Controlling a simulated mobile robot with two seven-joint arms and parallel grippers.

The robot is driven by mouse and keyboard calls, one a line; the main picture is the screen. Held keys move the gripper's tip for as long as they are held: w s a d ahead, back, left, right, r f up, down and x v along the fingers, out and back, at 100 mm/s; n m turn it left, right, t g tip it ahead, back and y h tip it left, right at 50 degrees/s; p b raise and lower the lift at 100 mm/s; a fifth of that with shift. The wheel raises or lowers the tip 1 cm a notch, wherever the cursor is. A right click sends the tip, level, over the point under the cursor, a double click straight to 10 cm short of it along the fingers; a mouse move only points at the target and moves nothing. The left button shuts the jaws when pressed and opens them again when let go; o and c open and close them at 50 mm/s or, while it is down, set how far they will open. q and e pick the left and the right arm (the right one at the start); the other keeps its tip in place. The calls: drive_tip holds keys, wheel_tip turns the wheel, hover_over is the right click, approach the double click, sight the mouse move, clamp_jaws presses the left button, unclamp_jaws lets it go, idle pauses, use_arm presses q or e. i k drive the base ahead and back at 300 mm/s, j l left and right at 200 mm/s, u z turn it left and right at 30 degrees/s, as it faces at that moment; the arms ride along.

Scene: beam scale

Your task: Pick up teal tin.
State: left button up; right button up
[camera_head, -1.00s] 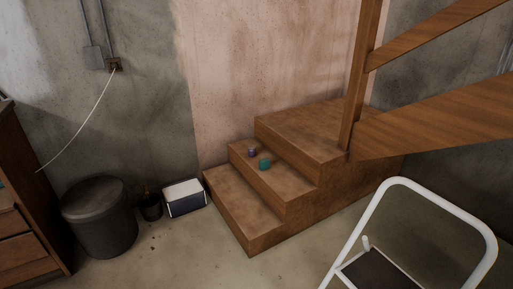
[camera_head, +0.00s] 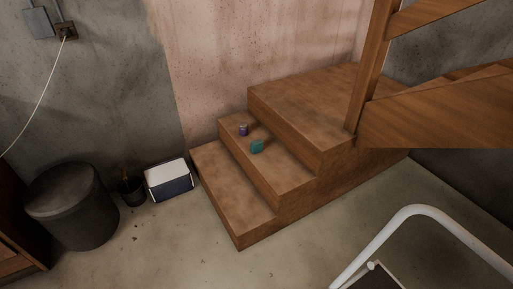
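A small teal tin (camera_head: 257,147) sits on the middle step of the wooden stairs (camera_head: 232,199), near that step's front edge. A small purple tin (camera_head: 243,130) stands on the same step, a little behind it and to its left. The two tins are apart. Neither of my grippers shows in the head view.
A dark bin (camera_head: 72,205), a small black pot (camera_head: 132,190) and a white and blue box (camera_head: 169,180) stand along the wall left of the stairs. A white-framed chair (camera_head: 420,215) is at the lower right. Bare floor (camera_head: 200,255) lies before the stairs.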

sight(255, 146)
drive_tip(key=k, duration=0.3)
drive_tip(key=i+j, duration=0.1)
drive_tip(key=j, duration=0.15)
drive_tip(key=i+j, duration=0.1)
drive_tip(key=j, duration=0.15)
drive_tip(key=i+j, duration=0.25)
drive_tip(key=j, duration=0.15)
drive_tip(key=i+j+z, duration=0.1)
drive_tip(key=i+j, duration=0.2)
drive_tip(key=i+j+z, duration=0.1)
drive_tip(key=i+j, duration=0.15)
drive_tip(key=j, duration=0.25)
drive_tip(key=i+j, duration=0.25)
drive_tip(key=j, duration=0.2)
drive_tip(key=i+j, duration=0.3)
drive_tip(key=i+j+z, duration=0.1)
drive_tip(key=i+j, duration=0.15)
drive_tip(key=j, duration=0.25)
drive_tip(key=i+j, duration=0.25)
drive_tip(key=i, duration=0.3)
